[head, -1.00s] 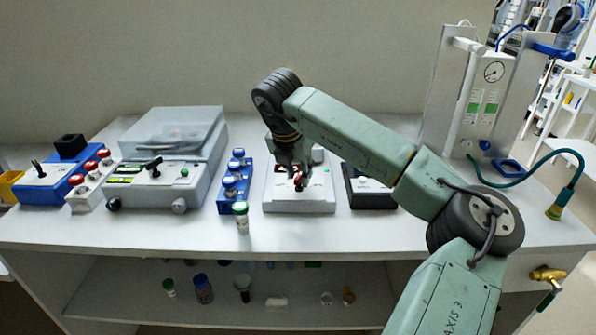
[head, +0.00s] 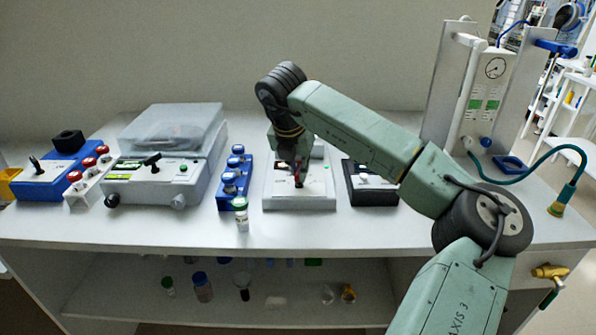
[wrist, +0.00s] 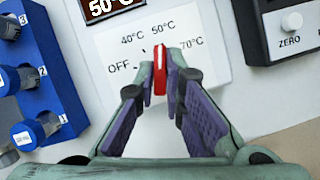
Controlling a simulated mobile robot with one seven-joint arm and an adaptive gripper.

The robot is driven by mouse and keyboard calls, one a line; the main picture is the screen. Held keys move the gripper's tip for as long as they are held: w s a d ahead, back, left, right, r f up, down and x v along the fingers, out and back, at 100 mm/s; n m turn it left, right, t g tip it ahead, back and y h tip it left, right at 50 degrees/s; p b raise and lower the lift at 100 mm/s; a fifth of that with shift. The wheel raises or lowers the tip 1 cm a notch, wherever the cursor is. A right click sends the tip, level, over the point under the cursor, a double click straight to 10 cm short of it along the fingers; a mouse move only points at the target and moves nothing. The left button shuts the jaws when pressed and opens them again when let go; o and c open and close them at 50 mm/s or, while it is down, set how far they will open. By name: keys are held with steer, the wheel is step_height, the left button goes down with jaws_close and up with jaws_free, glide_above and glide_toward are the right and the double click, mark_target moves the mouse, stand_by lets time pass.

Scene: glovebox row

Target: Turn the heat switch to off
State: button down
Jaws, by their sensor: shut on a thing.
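The heat switch is a red lever knob (wrist: 160,70) on the white front panel of a heater block (wrist: 196,45). Its marks read OFF, 40°C, 50°C and 70°C, and the lever points up near the 50°C mark. The display (wrist: 108,8) above it reads 50°C. In the wrist view my gripper (wrist: 162,88) is shut on the red lever, one fingertip on each side of it. In the head view my gripper (head: 298,180) is low at the front of the white heater block (head: 290,203), hiding much of its panel.
A blue rack (head: 226,195) with blue-capped vials stands close left, a green-capped vial (head: 242,215) in front of it. A dark device with a ZERO knob (wrist: 291,21) stands close right. A grey lidded machine (head: 185,172) is farther left. The bench front is mostly clear.

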steer(key=n+b, duration=0.1)
steer(key=n, duration=0.1)
steer(key=n+y+b, duration=0.1)
steer(key=b, duration=0.1)
steer(key=shift+d+f+n+y, duration=0.2)
steer(key=shift+n+y, duration=0.1)
steer(key=shift+n, duration=0.1)
steer(key=shift+d+r+n+y+b, duration=0.15)
steer(key=shift+n+y+b, duration=0.5)
steer(key=shift+n, duration=1.35)
steer(key=c, duration=1.7)
jaws_free()
steer(key=shift+r, duration=0.1)
steer(key=v, duration=1.2)
